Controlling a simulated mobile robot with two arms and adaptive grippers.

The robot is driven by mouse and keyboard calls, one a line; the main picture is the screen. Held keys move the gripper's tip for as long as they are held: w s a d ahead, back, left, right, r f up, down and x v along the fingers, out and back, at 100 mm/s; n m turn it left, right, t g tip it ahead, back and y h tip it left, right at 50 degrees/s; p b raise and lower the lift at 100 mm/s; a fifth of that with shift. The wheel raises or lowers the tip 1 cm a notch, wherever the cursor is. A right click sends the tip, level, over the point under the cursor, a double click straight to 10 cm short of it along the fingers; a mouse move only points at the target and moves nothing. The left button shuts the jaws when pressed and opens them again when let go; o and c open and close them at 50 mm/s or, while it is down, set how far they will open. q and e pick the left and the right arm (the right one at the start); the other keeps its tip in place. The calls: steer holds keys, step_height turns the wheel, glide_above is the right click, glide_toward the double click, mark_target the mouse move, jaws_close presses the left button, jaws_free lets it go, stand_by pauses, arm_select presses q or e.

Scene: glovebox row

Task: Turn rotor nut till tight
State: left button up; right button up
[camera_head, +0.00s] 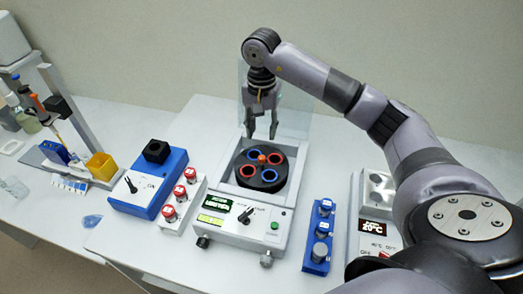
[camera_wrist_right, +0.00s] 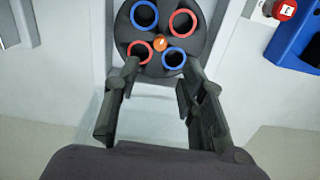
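The rotor nut (camera_head: 262,159) is a small orange knob at the centre of a black rotor (camera_head: 244,172) with red and blue ringed holes, inside the open centrifuge (camera_head: 240,232). The nut also shows in the right wrist view (camera_wrist_right: 160,44), with the rotor (camera_wrist_right: 126,32) around it. My right gripper (camera_head: 261,136) hangs behind and above the rotor. Its fingers (camera_wrist_right: 155,90) are apart with nothing between them, and the nut lies beyond their tips. My left gripper is in neither view.
The clear lid (camera_head: 243,78) stands raised behind the centrifuge. A blue device (camera_head: 150,190) and red-capped bottles (camera_head: 180,192) stand left. A blue rack (camera_head: 318,250) and a block with a 20°C display (camera_head: 376,227) stand right. A pipette stand (camera_head: 60,120) is far left.

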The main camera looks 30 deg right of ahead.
mark_target(261, 157)
step_height(261, 157, down, 9)
steer(key=p, duration=0.2)
steer(key=shift+f+p, duration=0.15)
steer(key=shift+p, duration=0.15)
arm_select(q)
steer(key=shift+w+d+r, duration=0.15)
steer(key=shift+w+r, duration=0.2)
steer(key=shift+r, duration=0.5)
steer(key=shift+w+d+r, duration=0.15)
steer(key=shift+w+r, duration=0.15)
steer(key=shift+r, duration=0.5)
arm_select(e)
steer(key=shift+f, duration=0.55)
steer(key=shift+w, duration=0.1)
jaws_close()
